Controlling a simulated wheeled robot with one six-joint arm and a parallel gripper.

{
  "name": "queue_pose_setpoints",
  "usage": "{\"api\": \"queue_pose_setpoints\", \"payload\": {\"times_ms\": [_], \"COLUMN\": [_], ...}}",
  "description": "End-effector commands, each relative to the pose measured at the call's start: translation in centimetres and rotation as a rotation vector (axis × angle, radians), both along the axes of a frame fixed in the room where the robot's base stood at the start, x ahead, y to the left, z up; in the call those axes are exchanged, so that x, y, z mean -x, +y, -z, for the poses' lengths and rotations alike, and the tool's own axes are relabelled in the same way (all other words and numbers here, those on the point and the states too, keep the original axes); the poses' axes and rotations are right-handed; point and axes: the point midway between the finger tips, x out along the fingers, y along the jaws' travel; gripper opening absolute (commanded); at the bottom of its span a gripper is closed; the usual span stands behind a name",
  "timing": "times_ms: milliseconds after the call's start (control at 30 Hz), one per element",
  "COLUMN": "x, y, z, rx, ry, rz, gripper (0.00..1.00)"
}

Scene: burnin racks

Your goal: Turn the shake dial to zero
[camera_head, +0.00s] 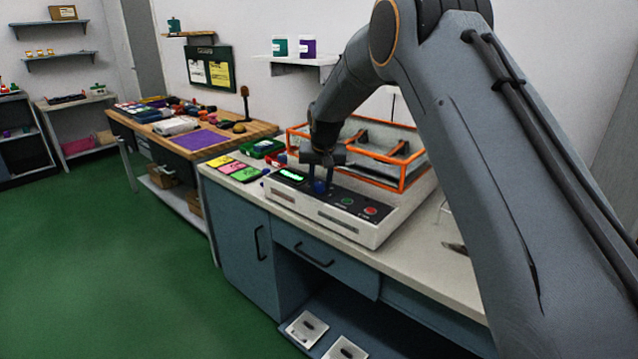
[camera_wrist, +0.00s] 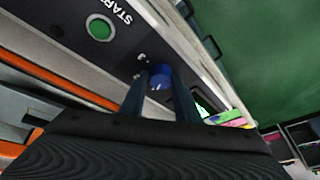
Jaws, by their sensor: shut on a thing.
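The shake dial is a blue round knob (camera_head: 319,187) on the dark front panel of a white shaker machine (camera_head: 345,228). In the wrist view the dial (camera_wrist: 160,80) has a pale pointer mark near its lower edge. My gripper (camera_wrist: 160,92) has its two dark fingers on either side of the dial, shut on it. In the head view my gripper (camera_head: 321,180) reaches down onto the panel and partly hides the dial.
A green START button (camera_wrist: 99,27) and a red button (camera_head: 370,211) are on the same panel, beside a lit green display (camera_head: 291,175). An orange-framed tray (camera_head: 405,183) sits on top of the machine. Coloured cards (camera_head: 233,168) lie on the bench to the left.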

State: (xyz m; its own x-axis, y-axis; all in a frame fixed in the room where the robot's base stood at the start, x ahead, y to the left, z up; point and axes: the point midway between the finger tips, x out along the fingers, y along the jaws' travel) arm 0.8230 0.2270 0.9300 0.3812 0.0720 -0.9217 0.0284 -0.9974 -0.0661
Motion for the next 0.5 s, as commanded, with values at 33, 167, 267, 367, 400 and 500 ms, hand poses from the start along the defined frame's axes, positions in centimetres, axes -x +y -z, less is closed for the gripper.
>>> {"api": "queue_pose_setpoints", "payload": {"times_ms": [33, 167, 267, 367, 400, 500], "x": [-0.13, -0.22, -0.29, -0.31, -0.33, -0.33], "y": [-0.08, -0.19, -0.19, -0.27, -0.28, -0.3], "z": [0.01, 0.02, 0.04, 0.09, 0.09, 0.11], "rx": [-0.003, -0.002, -0.002, -0.002, -0.002, -0.002], "ry": [-0.002, -0.003, -0.004, -0.003, -0.004, -0.003], "rz": [-0.04, -0.159, -0.243, -0.32, -0.346, -0.406], "gripper": [0.07, 0.07, 0.07, 0.07, 0.07, 0.07]}}
